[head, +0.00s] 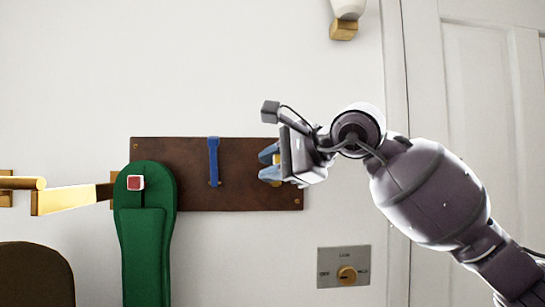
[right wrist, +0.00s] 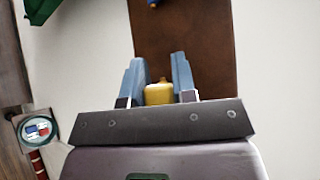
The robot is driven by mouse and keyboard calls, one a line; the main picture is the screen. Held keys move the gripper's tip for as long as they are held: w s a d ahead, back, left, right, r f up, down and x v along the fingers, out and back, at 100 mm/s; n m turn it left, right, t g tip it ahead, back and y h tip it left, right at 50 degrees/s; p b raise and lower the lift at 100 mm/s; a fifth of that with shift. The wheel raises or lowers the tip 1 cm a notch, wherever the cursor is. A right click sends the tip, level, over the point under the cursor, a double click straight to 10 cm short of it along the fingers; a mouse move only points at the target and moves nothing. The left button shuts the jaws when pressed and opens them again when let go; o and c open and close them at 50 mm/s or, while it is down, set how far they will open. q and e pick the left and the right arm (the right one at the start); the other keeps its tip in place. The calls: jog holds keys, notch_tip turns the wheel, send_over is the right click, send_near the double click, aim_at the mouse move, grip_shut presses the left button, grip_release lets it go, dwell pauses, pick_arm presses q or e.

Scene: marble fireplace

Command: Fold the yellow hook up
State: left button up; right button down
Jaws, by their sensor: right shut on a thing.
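The yellow hook (right wrist: 158,94) is between the two blue fingers of my right gripper (right wrist: 158,66) in the right wrist view. The gripper is shut on it. In the head view my right gripper (head: 267,163) is at the right end of the brown board (head: 241,194) on the wall and hides most of the hook, so its fold angle cannot be told. A blue hook (head: 213,161) stands upright along the middle of the board. A red-ended hook (head: 136,183) at the left end holds a green strap-like thing (head: 147,240). My left gripper is not in view.
A wall plate with a brass knob (head: 346,274) is below the board on the right. A gold bracket (head: 72,199) is at the left, above a dark rounded object (head: 35,275). A white door (head: 485,120) is at the right. The wall above the board is clear.

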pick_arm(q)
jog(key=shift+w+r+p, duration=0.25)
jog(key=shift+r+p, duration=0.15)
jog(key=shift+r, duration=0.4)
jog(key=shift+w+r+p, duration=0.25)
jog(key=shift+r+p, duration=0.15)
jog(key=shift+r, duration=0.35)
pick_arm(e)
jog(key=shift+w+r+m+g+h, duration=0.35)
jog(key=shift+r+m+g, duration=0.15)
jog(key=shift+r+g, duration=0.1)
jog(key=c, duration=0.9)
grip_release()
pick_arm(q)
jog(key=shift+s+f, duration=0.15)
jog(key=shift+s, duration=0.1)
pick_arm(e)
jog(key=shift+s+d, duration=0.1)
jog(key=shift+d, duration=0.1)
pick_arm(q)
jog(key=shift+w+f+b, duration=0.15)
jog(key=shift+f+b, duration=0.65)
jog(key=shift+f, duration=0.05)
pick_arm(e)
jog(key=shift+v, duration=5.2)
